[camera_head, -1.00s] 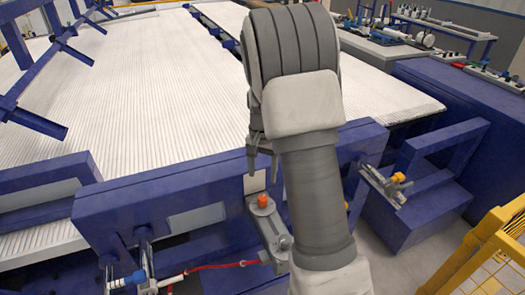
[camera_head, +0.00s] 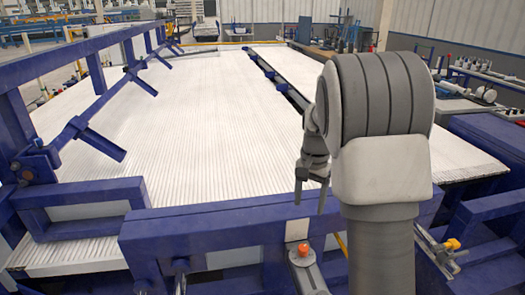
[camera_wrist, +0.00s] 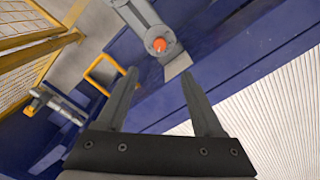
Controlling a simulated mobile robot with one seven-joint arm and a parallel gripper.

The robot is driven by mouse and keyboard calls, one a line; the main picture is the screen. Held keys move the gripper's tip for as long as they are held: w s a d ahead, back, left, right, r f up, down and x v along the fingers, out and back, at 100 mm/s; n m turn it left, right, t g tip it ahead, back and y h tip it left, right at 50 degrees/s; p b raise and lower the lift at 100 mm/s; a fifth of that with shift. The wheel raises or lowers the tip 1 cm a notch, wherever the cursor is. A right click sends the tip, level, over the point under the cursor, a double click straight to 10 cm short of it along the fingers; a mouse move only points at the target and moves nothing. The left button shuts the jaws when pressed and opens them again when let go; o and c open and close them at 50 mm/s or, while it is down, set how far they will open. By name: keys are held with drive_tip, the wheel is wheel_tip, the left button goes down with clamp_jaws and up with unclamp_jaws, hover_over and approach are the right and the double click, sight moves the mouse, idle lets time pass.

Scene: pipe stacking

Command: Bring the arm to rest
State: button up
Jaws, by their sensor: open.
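My gripper (camera_head: 310,194) hangs in front of the white ribbed bed in the head view, with its fingers pointing down above the blue front frame. In the wrist view my gripper (camera_wrist: 157,90) has its two fingers spread apart with nothing between them. A grey lever fitting with an orange knob (camera_head: 303,249) sits on the blue frame below the gripper. The orange knob also shows in the wrist view (camera_wrist: 159,45), beyond the fingertips and apart from them. My arm is bent and covers part of the right side of the bed.
The white ribbed bed (camera_head: 210,120) stretches far back, edged by blue frames (camera_head: 230,222). A blue rail with arms (camera_head: 92,128) runs along the left. A fitting with a yellow knob (camera_head: 452,244) is at right. Yellow fencing (camera_wrist: 25,42) shows in the wrist view.

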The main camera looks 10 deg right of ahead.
drive_tip(key=s+a+r+n+t+p, duration=0.1)
drive_tip(key=s+a+r+n+t, duration=0.4)
drive_tip(key=s+r, duration=0.65)
drive_tip(key=s+a+r+n, duration=0.1)
drive_tip(key=s+a+n, duration=0.1)
drive_tip(key=s, duration=0.5)
drive_tip(key=s+a+r+n+p, duration=0.1)
drive_tip(key=s+a+n, duration=0.1)
drive_tip(key=s, duration=0.4)
drive_tip(key=shift+s+a+r+t, duration=0.3)
drive_tip(key=shift+s+a+r, duration=0.1)
drive_tip(key=shift+a, duration=0.15)
